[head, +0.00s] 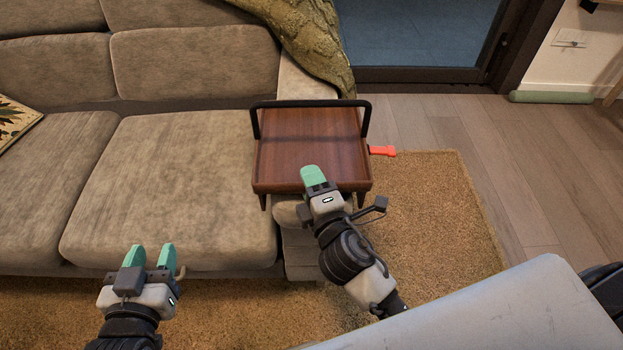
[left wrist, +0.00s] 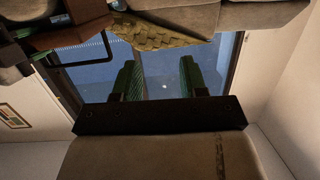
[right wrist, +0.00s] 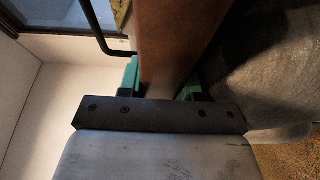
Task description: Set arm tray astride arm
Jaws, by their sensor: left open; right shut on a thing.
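The arm tray (head: 290,158) is a brown wooden board with a black rail handle along its far side and short legs at its near corners. It sits over the sofa arm (head: 299,240), with a leg showing on either side of the arm at the near end; whether it rests on the arm I cannot tell. My right gripper (head: 314,180) is shut on the tray's near edge. The board also shows between its fingers in the right wrist view (right wrist: 172,45). My left gripper (head: 148,257) is open and empty in front of the seat cushion.
The beige sofa (head: 165,180) fills the left. A green-brown throw (head: 312,40) hangs over its back behind the tray. A red object (head: 382,151) shows just right of the tray. A tan shag rug (head: 440,200) and wooden floor (head: 500,140) lie open at right.

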